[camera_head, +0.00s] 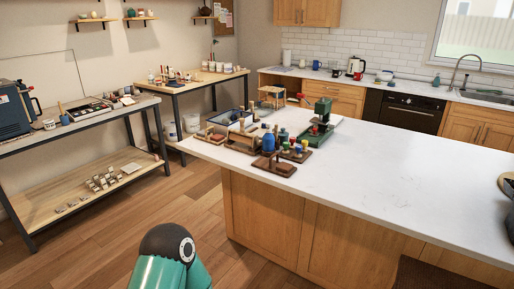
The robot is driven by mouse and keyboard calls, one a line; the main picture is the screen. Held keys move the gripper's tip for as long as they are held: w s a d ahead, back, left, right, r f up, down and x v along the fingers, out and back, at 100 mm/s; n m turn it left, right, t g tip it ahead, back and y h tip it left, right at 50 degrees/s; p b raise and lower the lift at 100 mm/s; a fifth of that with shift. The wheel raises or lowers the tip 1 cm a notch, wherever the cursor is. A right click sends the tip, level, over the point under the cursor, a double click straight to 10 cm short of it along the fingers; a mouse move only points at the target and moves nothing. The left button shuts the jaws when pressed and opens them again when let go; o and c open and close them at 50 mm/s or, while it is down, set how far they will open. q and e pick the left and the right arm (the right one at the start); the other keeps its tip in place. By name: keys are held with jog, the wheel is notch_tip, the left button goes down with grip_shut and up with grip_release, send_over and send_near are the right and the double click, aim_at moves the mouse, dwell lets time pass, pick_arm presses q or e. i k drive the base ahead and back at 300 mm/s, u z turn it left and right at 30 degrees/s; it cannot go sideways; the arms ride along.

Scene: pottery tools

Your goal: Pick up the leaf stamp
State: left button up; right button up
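I cannot single out the leaf stamp at this distance. A cluster of small pottery tools stands on the left end of the white island counter (385,170). In it are a wooden rack with small coloured-top pieces (295,152), a dark reddish-brown wooden block or stand (273,165), a blue rounded item (268,142) and a green press-like device (318,125). Any of the small pieces could be the stamp; their faces are too small to read. Neither of my grippers shows. A teal and black link of my own arm is at the bottom.
A workbench (75,127) with a blue-grey machine (12,110) stands at the left, and a second bench (195,82) stands behind it. Kitchen counters line the back wall. Wooden floor (130,220) lies open between the left bench and the island. The island's middle is clear.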

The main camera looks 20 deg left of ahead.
aim_at(304, 143)
jog(key=z, duration=0.4)
jog(key=i, duration=0.15)
jog(key=u, duration=1.1)
jog(key=k, duration=0.55)
jog(key=u, duration=0.5)
jog(key=i, duration=1.3)
jog(key=z, duration=0.2)
